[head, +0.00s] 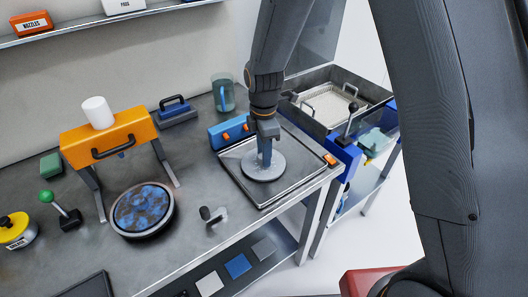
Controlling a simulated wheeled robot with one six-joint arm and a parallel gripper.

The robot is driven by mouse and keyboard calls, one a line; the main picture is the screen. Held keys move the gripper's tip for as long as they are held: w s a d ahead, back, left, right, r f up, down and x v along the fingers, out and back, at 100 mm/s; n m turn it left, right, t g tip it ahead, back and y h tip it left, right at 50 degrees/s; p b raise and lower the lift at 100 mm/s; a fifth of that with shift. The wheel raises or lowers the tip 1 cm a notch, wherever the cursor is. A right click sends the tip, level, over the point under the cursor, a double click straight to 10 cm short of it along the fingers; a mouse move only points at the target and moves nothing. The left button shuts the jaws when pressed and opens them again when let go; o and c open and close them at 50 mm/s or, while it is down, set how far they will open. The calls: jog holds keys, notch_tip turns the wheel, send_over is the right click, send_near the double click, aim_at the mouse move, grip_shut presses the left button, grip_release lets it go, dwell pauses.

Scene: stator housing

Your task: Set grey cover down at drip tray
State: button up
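The grey cover (251,174) is a flat round disc at the left middle of the drip tray (303,168), a shallow square metal tray at the right end of the workbench. My gripper (265,160) points straight down at the middle of the cover. Its fingers are close together and appear shut on the cover's centre, where any handle is hidden by them. The cover looks level and lies within the tray's outline. I cannot tell whether it touches the tray floor or hangs just above it.
A blue block with orange knobs (230,132) stands behind the tray, near a green mug (223,92). A small handle-like part (212,215) stands left of the tray. An orange-topped stand (110,138) and a round blue-filled dish (143,209) are farther left. A sink-like basin (335,100) lies beyond.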

jog(key=shift+o, duration=1.1)
notch_tip(320, 180, up, 12)
jog(key=b, duration=0.3)
jog(key=s+d+f+m, duration=0.2)
jog(key=s+d+m, duration=0.5)
jog(key=d+m, duration=0.2)
jog(key=s+d+f+m+t, duration=0.1)
jog(key=s+d+f+m, duration=0.1)
jog(key=s+d+m, duration=0.5)
jog(key=d+m, duration=0.2)
jog(key=m, duration=0.3)
jog(key=shift+s+f, duration=0.2)
jog(key=shift+f, duration=0.05)
